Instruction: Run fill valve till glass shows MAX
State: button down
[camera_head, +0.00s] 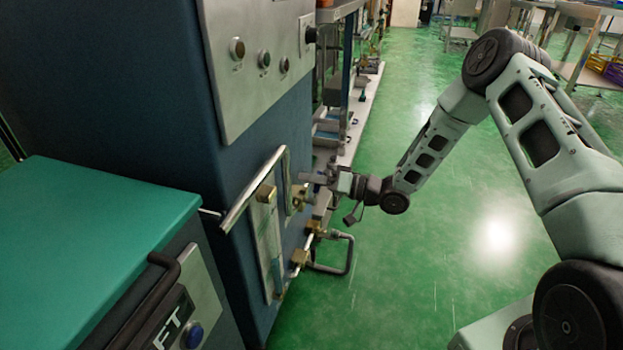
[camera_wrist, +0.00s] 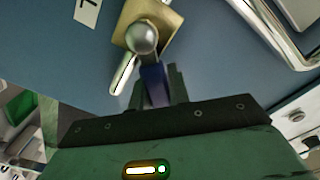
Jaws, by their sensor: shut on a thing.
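The fill valve (camera_head: 298,196) is a brass fitting on the front of the dark blue machine. In the wrist view its brass square body (camera_wrist: 165,22) carries a round silver knob, with a blue lever (camera_wrist: 154,84) running down from it. My gripper (camera_head: 316,180) is at the valve, and in the wrist view my gripper (camera_wrist: 158,97) is shut on the blue lever. The sight glass (camera_head: 268,238) is upright on the machine front, left of the valve. Its lower part looks bluish. Its marks and level are too small to read.
A bent metal rail (camera_head: 250,192) runs in front of the panel near the glass. Lower brass fittings (camera_head: 299,257) join a looped pipe (camera_head: 345,258). A green-topped cabinet (camera_head: 90,215) stands at left. The green floor (camera_head: 400,290) right of the machine is clear.

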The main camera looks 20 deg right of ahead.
jog(key=c, duration=1.3)
grip_release()
jog(key=shift+s+d, duration=0.1)
jog(key=p+v, duration=0.4)
jog(key=v, duration=1.3)
jog(key=shift+s, duration=0.1)
